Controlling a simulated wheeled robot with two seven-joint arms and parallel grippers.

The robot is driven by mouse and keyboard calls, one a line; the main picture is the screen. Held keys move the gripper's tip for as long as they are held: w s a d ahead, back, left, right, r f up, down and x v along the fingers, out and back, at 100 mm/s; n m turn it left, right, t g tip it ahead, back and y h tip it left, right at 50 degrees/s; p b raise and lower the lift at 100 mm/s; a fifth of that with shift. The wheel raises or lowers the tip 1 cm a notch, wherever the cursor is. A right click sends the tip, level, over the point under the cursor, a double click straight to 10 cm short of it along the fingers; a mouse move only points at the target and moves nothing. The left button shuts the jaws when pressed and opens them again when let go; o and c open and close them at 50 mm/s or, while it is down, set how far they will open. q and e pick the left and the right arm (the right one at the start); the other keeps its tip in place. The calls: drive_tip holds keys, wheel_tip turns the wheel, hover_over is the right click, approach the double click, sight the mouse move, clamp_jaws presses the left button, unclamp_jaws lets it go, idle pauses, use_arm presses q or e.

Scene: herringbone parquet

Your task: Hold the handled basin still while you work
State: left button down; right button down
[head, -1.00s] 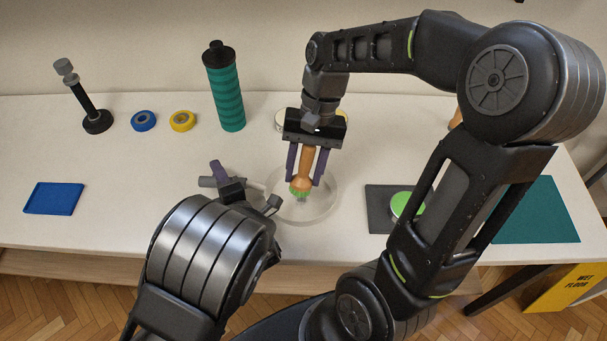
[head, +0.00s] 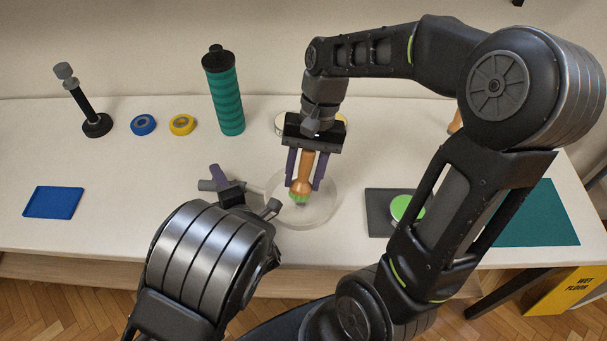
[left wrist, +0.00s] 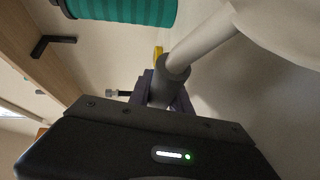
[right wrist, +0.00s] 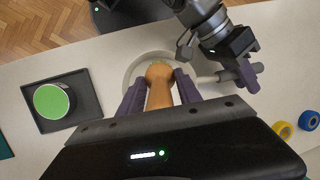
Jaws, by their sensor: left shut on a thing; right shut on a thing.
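The handled basin is a pale, translucent round bowl (head: 331,212) on the table, with a grey handle (head: 206,185) pointing left. My left gripper (head: 220,182) is shut on that handle; in the left wrist view its purple fingers clasp the handle's dark grey grip (left wrist: 172,82), and a pale shaft runs to the basin (left wrist: 285,28). My right gripper (head: 305,183) points down over the basin, shut on an orange-brown wooden brush (head: 304,174). The brush's green end is inside the basin. Whether it touches the basin floor I cannot tell.
A green-topped round item (right wrist: 51,101) sits on a dark tray (right wrist: 84,88) right of the basin in the head view. A teal bottle (head: 225,95), yellow roll (head: 183,125), blue roll (head: 143,125) and black stand (head: 97,125) stand behind. A blue tray (head: 53,202) lies left.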

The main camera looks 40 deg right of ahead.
drive_tip(key=shift+f, duration=0.15)
drive_tip(key=shift+f, duration=3.15)
drive_tip(key=shift+w+d+f, duration=0.2)
drive_tip(key=shift+w+f, duration=0.05)
drive_tip(key=shift+f, duration=0.4)
drive_tip(key=shift+w+d+f, duration=0.1)
drive_tip(key=shift+w+d, duration=0.85)
drive_tip(key=shift+w, duration=0.25)
drive_tip(key=shift+w+d, duration=0.95)
drive_tip(key=shift+w, duration=0.2)
drive_tip(key=shift+s+a, duration=1.1)
drive_tip(key=shift+s, duration=0.25)
drive_tip(key=shift+s+a, duration=1.1)
drive_tip(key=shift+s, duration=0.2)
drive_tip(key=shift+d+r, duration=0.1)
drive_tip(key=shift+r, duration=3.95)
drive_tip(key=shift+f, duration=0.1)
drive_tip(key=shift+f, duration=0.3)
drive_tip(key=shift+r, duration=0.1)
